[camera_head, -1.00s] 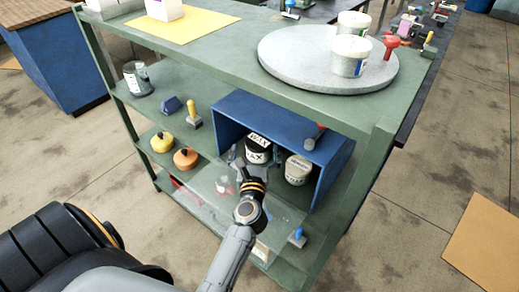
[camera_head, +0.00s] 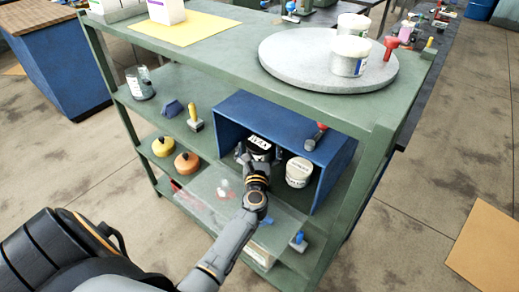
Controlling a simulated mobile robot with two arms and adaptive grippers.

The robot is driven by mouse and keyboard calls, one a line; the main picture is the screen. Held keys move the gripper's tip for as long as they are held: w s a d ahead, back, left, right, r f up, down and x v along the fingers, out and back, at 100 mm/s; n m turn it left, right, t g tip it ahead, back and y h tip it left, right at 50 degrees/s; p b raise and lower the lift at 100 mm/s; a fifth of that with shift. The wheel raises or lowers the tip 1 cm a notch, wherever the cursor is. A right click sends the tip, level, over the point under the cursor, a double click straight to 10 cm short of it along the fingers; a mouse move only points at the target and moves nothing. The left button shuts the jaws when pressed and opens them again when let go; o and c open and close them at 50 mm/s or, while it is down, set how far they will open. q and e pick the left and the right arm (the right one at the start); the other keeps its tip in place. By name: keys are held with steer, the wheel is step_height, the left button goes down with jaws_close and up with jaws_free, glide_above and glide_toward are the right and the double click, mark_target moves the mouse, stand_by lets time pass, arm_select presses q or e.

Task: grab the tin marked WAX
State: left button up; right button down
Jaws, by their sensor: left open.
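The tin marked WAX (camera_head: 259,143) is dark with a white label band, and stands inside the blue open-fronted box on the shelf. My left gripper (camera_head: 257,162) is at the box's opening, right in front of the tin, with its fingers open around or just before its lower part. The gripper hides much of the tin's front, so I cannot tell whether the fingers touch it. My right gripper is not in view.
A white tin (camera_head: 299,172) stands close to the right in the blue box (camera_head: 228,125). A clear panel (camera_head: 205,190) lies below my wrist.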

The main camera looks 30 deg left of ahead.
arm_select(q)
steer(key=shift+s+d+r, duration=0.1)
steer(key=shift+c, duration=1.3)
steer(key=c, duration=1.1)
steer(key=shift+c, duration=0.4)
steer(key=shift+r, duration=0.1)
